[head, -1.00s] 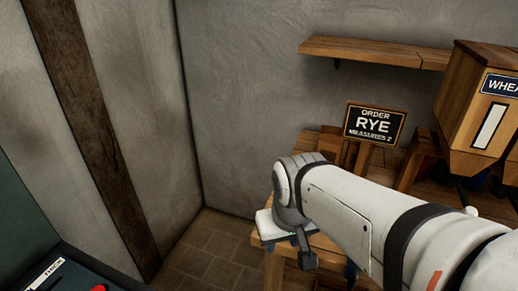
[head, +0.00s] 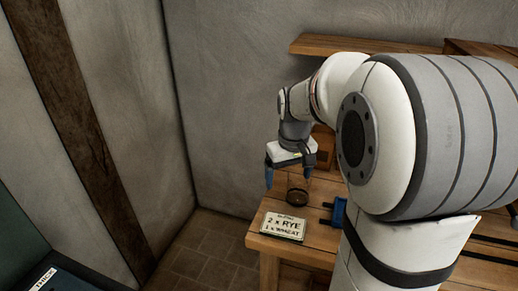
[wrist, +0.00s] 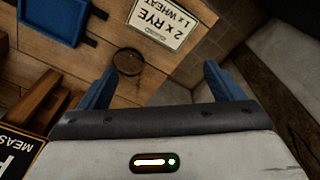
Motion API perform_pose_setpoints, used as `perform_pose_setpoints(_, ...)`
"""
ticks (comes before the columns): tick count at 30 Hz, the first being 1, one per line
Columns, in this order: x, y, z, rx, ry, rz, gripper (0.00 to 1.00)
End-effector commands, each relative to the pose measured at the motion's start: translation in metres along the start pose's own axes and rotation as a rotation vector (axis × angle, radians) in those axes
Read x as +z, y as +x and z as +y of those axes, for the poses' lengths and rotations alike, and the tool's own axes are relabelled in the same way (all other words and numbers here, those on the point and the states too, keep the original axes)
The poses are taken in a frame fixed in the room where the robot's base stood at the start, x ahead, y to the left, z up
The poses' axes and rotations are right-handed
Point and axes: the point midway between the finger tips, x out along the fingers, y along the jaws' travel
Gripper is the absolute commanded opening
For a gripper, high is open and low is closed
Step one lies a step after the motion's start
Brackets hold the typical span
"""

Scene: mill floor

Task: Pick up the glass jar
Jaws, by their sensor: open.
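The glass jar (head: 297,197) stands on the wooden table near its left end, and I see its round dark rim and clear body. In the wrist view the jar (wrist: 128,62) shows from above as a dark ring, closer to the left finger than the right. My gripper (head: 289,177) is open and empty, pointing down above the jar. In the wrist view its blue fingers (wrist: 160,70) are spread wide. The jar appears below the fingertips; I cannot tell the exact height gap.
A card reading 2 x RYE, 1 x WHEAT (head: 284,226) lies at the table's front left corner. A blue tray (wrist: 52,20) lies right of the jar in the head view. A dark order board (wrist: 18,150) and wooden pieces (wrist: 35,100) are nearby. A shelf (head: 365,47) hangs on the wall.

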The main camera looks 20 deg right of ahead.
Motion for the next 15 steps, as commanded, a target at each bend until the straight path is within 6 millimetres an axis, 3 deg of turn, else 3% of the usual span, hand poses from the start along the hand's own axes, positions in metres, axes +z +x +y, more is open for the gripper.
perform_pose_setpoints(3,-0.038,0.019,0.037,-0.009,-0.016,-0.041,0.95)
perform_pose_setpoints(6,-0.059,0.035,0.062,-0.017,-0.032,-0.064,0.95)
perform_pose_setpoints(10,-0.075,0.051,0.085,-0.025,-0.046,-0.084,0.95)
perform_pose_setpoints(15,-0.082,0.064,0.096,-0.03,-0.056,-0.094,0.95)
